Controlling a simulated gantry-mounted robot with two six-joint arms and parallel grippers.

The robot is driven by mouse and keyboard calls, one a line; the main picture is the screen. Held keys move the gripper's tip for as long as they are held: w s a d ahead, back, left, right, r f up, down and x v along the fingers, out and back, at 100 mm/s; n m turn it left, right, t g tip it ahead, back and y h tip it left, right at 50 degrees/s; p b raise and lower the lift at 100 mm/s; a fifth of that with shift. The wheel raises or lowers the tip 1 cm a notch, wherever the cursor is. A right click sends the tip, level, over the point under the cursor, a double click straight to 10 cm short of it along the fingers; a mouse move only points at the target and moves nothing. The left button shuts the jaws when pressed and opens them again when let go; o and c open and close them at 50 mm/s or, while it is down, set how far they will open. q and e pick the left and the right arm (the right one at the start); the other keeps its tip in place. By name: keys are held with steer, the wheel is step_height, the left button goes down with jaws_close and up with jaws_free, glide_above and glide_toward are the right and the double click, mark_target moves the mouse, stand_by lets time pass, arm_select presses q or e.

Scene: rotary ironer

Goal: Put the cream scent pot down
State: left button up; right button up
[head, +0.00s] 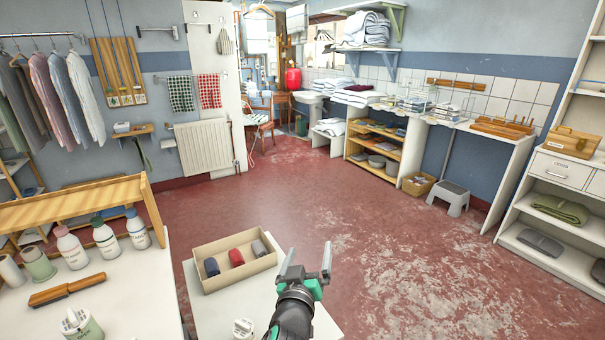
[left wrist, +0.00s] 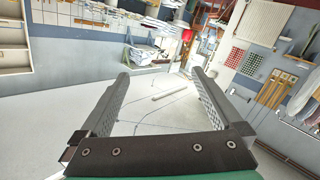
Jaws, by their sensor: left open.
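A small cream-white pot (head: 243,328), which looks like the cream scent pot, stands on the pale table (head: 213,312) at the bottom edge of the head view, partly cut off. My left gripper (head: 309,258) is above the table's right part, to the right of the pot and apart from it. Its fingers are spread with nothing between them. The left wrist view also shows the two fingers (left wrist: 160,78) wide apart and empty; the pot does not show there. My right gripper is not in view.
An open cardboard box (head: 210,281) with several rolled cloths sits on the table behind the pot. The red floor (head: 400,240) beyond is clear.

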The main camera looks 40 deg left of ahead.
arm_select(q)
steer(key=s+d+r+m+t+h, duration=0.2)
steer(key=d+r+t, duration=0.1)
steer(key=r, duration=0.7)
steer(key=s+d+r+m+t+h, duration=0.1)
steer(key=s+d+r+m+t, duration=0.2)
steer(key=r, duration=0.7)
steer(key=s+d+r+m+t+h, duration=0.3)
steer(key=s+r, duration=0.3)
steer(key=r, duration=0.2)
steer(key=s+d+r+m+t+h, duration=0.3)
steer(key=s+d+r+t+h, duration=0.1)
steer(key=s+r, duration=0.3)
step_height(320, 180, up, 2)
steer(key=shift+d+h, duration=0.4)
steer(key=shift+d, duration=0.2)
